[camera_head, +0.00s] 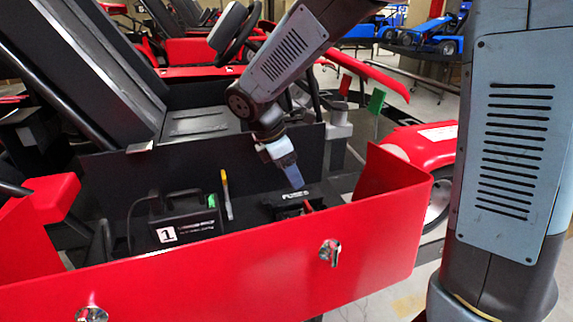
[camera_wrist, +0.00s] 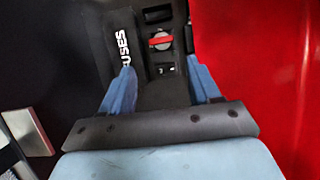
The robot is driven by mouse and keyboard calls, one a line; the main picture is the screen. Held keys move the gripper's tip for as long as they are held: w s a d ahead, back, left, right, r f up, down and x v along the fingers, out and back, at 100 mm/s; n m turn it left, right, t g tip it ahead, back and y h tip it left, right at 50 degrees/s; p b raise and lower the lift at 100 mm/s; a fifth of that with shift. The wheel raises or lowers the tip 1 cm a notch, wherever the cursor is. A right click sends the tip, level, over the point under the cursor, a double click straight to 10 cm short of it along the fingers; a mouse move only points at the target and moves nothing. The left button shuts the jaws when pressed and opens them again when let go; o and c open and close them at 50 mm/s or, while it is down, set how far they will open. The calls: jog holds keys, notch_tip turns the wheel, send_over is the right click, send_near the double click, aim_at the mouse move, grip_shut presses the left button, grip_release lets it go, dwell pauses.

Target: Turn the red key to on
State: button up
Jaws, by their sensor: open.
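The red key (camera_wrist: 160,41) is a short red bar on a round grey switch, lying crosswise in the wrist view. The switch sits in a dark recess beside the black box marked FUSES (camera_wrist: 121,45). In the head view a small red part, likely the key (camera_head: 308,207), shows at the front of the fuse box (camera_head: 287,196). My gripper (camera_head: 297,186) points down just above that box. In the wrist view its blue fingers (camera_wrist: 160,66) are apart and empty, on either side of the recess and short of the key.
A red side panel (camera_head: 230,270) stands in front of the compartment, with its wall close on the right in the wrist view (camera_wrist: 245,60). A black box labelled 1 (camera_head: 185,222) and a yellow-topped stick (camera_head: 226,195) stand to the left. A black seat (camera_head: 110,65) rises behind.

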aim_at(306, 203)
jog(key=x, duration=1.2)
jog(key=shift+s+f, duration=0.1)
jog(key=shift+f, duration=0.1)
jog(key=c, duration=0.8)
jog(key=m+g, duration=0.1)
jog(key=m, duration=0.3)
jog(key=shift+m+g, duration=0.3)
jog(key=shift+g, duration=0.1)
jog(key=shift+m+g, duration=0.3)
jog(key=shift+m, duration=0.3)
jog(key=m, duration=0.2)
jog(key=m+g, duration=0.1)
jog(key=shift+w+m, duration=0.3)
jog(key=shift+m, duration=0.1)
jog(key=shift+m+g+y, duration=0.5)
jog(key=shift+m, duration=0.6)
